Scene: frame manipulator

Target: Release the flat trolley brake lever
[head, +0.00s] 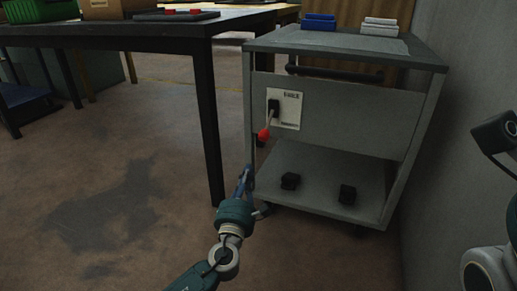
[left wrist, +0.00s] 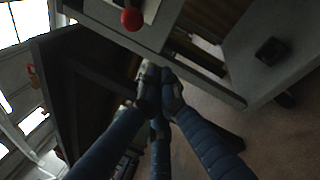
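The flat trolley (head: 330,150) is a grey cart with a top deck, a front panel and a low shelf. A white plate (head: 290,108) on its panel carries the brake lever (head: 267,123), which slants down-left and ends in a red knob (head: 264,134). In the left wrist view the red knob (left wrist: 131,19) is near the top edge. My left gripper (head: 246,178) is below the knob, by the trolley's front left leg, apart from the lever. In the left wrist view its blue fingers (left wrist: 160,88) converge with tips together, holding nothing visible.
A dark table (head: 150,30) with a black leg (head: 208,120) stands close left of the trolley. Blue blocks (head: 319,22) and white blocks (head: 380,26) lie on the trolley top. Two black blocks sit on its lower shelf.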

